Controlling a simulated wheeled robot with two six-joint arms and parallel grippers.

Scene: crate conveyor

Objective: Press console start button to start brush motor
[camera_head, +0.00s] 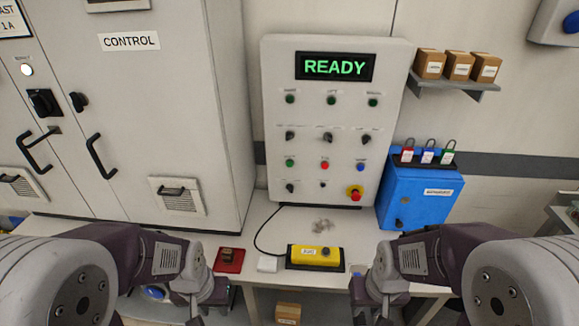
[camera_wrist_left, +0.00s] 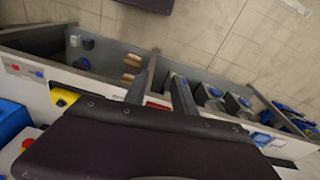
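The control console (camera_head: 385,100) stands upright on the bench against the wall, and its display (camera_head: 335,67) reads READY in green. It carries lamps, knobs and a row with a green button (camera_head: 290,163), a red button (camera_head: 325,165) and a blue button (camera_head: 361,167). Their labels are too small to read. A red mushroom button on yellow (camera_head: 355,193) is at the lower right. My left gripper (camera_head: 207,304) is low in front of the bench, away from the console; in the left wrist view its fingers (camera_wrist_left: 162,92) are apart and empty. My right gripper (camera_head: 368,300) is low at right, its fingers unclear.
A yellow box (camera_head: 304,255) with a black button lies cabled on the bench (camera_head: 240,240), near a red pad (camera_head: 229,266). A blue lockbox (camera_head: 425,195) with padlocks stands right of the console. A grey cabinet (camera_head: 180,90) stands left. The space before the console face is clear.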

